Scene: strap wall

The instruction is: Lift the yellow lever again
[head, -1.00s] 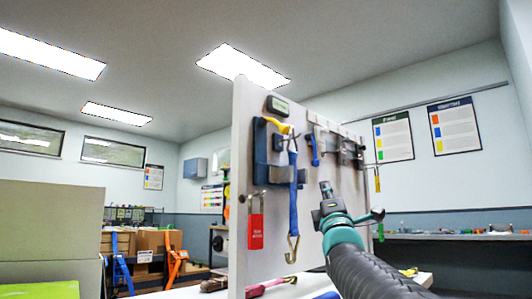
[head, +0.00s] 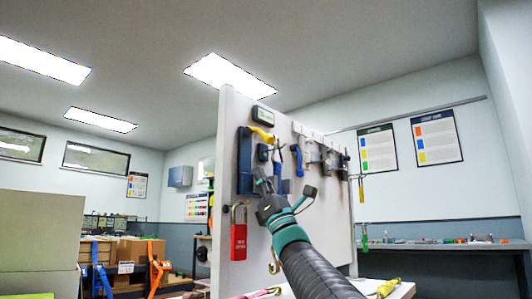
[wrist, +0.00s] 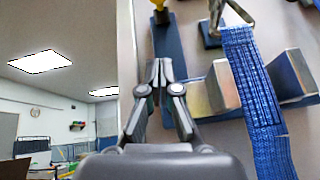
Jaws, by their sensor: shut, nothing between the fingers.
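The yellow lever (head: 262,134) is at the top of a dark blue ratchet bracket (head: 244,162) on the white wall panel. Only a small yellow part of the lever (wrist: 160,5) shows at the top edge of the wrist view. My gripper (head: 262,180) is shut and empty, in front of the panel and below the lever. In the wrist view my gripper (wrist: 160,65) points up along the blue bracket (wrist: 168,45). A blue strap (wrist: 252,80) hangs to the right of the fingers, apart from them.
Grey metal blocks (wrist: 222,85) sit beside the strap. More hardware (head: 325,158) is mounted along the panel to the right.

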